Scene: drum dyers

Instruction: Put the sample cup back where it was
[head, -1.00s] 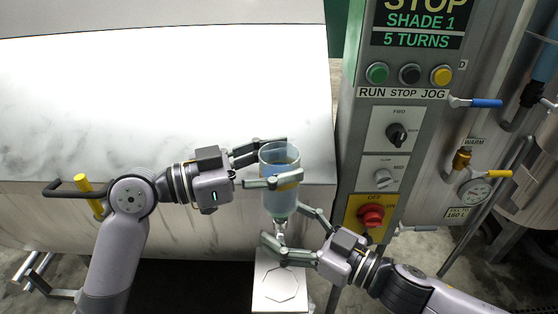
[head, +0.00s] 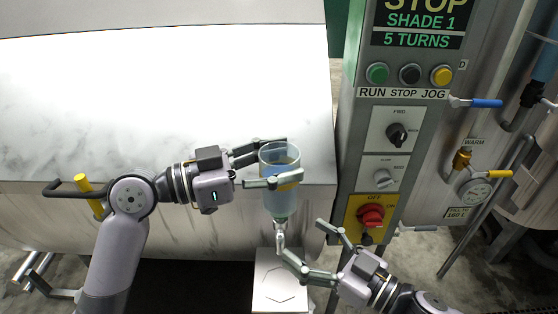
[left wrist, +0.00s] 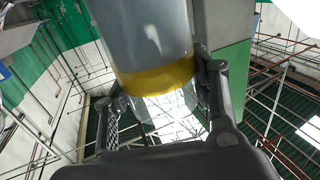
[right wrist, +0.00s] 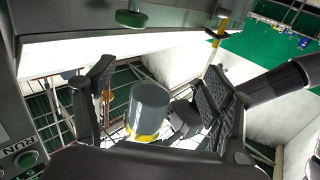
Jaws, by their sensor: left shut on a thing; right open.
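The sample cup (head: 281,203) is a clear bluish cup with a yellow band. My left gripper (head: 270,163) is shut around it and holds it upright in front of the drum's lower edge. The cup and its yellow band fill the upper middle of the left wrist view (left wrist: 155,78). My right gripper (head: 299,237) is open and empty, below and to the right of the cup. The right wrist view shows the cup (right wrist: 150,103) between the spread fingers but apart from them.
A metal spout (head: 280,238) shows just under the cup. The control panel (head: 385,165) with its red knob (head: 371,216) stands close on the right. The white drum (head: 160,100) is behind. Pipes and a gauge (head: 474,192) are at far right.

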